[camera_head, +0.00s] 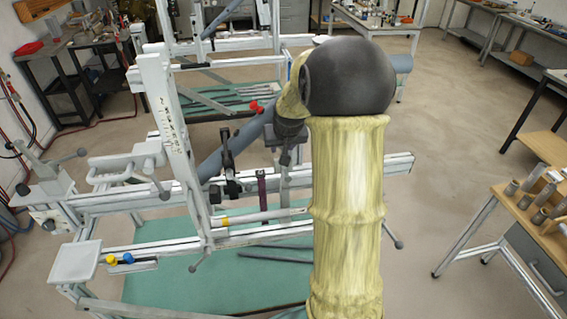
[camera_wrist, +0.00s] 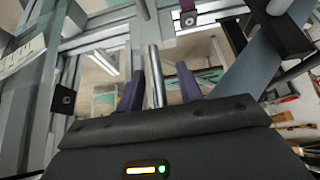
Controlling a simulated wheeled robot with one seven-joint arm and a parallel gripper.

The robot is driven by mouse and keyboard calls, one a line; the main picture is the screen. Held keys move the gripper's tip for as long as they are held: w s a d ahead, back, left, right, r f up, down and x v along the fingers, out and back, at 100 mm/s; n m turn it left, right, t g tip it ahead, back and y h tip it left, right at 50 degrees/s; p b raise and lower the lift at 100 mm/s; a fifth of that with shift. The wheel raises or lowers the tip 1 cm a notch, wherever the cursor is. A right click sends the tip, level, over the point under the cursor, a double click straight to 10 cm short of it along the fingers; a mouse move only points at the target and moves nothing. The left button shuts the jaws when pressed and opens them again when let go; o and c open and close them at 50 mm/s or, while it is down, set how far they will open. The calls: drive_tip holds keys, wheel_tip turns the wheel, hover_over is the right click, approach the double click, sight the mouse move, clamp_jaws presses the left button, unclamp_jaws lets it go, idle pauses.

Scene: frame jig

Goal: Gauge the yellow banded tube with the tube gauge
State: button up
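A pale tube with a yellow band (camera_head: 222,222) lies nearly level along the lower part of the white frame jig in the head view; my arm hides its right side. In the wrist view my gripper (camera_wrist: 160,85) has its two dark purple fingers apart. A shiny metal rod (camera_wrist: 155,75) shows between them with a gap on each side; I cannot tell its depth or whether it is the banded tube. In the head view my own arm mostly hides the gripper. I cannot make out which thing is the tube gauge.
A thick grey-blue tube (camera_head: 232,142) slants across the jig, near a black clamp (camera_head: 230,165). A small tray (camera_head: 75,262) stands at left, beside yellow and blue knobs (camera_head: 128,258). A wooden bench (camera_head: 530,205) with several cylinders is at right. Floor between is clear.

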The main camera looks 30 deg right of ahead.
drive_tip(key=shift+s+r, duration=0.1)
drive_tip(key=shift+s, duration=0.15)
clamp_jaws()
drive_tip(key=shift+s+a, duration=0.1)
drive_tip(key=shift+s+a+r, duration=0.15)
drive_tip(key=shift+s+a, duration=0.1)
drive_tip(key=shift+s, duration=0.6)
drive_tip(key=shift+w, duration=0.1)
drive_tip(key=shift+d, duration=0.1)
